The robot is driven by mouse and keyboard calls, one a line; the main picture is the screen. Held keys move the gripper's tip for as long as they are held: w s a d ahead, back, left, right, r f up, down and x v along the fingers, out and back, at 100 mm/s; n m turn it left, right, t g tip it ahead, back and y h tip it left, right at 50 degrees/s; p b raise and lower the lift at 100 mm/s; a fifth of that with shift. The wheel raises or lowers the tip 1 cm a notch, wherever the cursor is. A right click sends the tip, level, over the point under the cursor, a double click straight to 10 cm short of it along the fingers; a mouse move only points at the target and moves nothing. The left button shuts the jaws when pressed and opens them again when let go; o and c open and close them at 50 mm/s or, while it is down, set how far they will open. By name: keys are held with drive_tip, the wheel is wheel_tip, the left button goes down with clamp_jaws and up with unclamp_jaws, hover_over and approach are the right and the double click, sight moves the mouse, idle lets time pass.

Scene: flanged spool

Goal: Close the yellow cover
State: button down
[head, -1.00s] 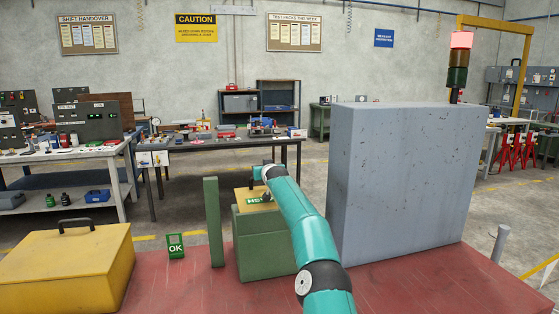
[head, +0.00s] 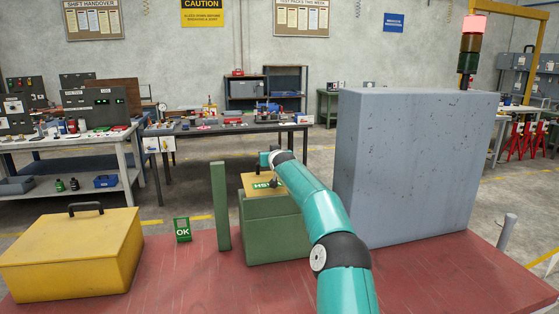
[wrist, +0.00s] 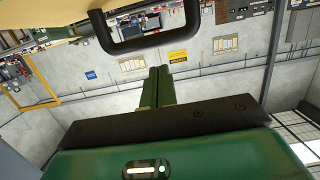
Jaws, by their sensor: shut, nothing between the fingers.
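My gripper (head: 265,160) is at the far top edge of this box, small and partly hidden by my arm. In the wrist view my gripper's green fingers (wrist: 157,88) are together and empty. A yellow surface (wrist: 45,18) with a black handle (wrist: 138,38) shows close by, apart from the fingers.
A larger yellow box (head: 75,255) with a black handle stands at the left of the red tabletop (head: 200,285). A green post (head: 220,206) and a green OK sign (head: 182,230) stand between. A tall grey block (head: 405,165) is close on the right of my arm.

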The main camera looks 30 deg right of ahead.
drive_tip(key=v, duration=1.1)
drive_tip(key=shift+s, duration=0.4)
